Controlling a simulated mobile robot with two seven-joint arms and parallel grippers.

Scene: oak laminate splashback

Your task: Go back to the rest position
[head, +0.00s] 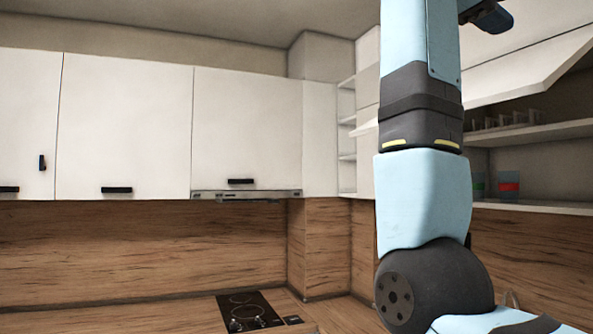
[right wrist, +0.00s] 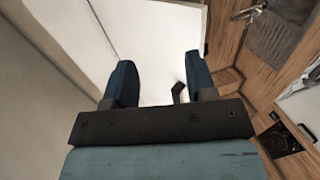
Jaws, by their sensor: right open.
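My right arm rises through the right half of the head view. A dark blue part of my right gripper shows at the top edge, beside a white cabinet door (head: 535,65) that is tilted up. In the right wrist view my right gripper (right wrist: 159,72) has its two dark blue fingers spread wide, with nothing held. A white panel (right wrist: 155,35) lies beyond the fingers. A small black handle (right wrist: 178,92) shows near the right-hand finger; whether they touch I cannot tell. My left gripper is in neither view.
The open cabinet's shelf (head: 530,133) holds several glasses, with a red and grey cup (head: 508,186) below. Closed white wall cabinets (head: 125,130) line the left, above a range hood (head: 245,195). A black hob (head: 247,310) sits on the wooden counter.

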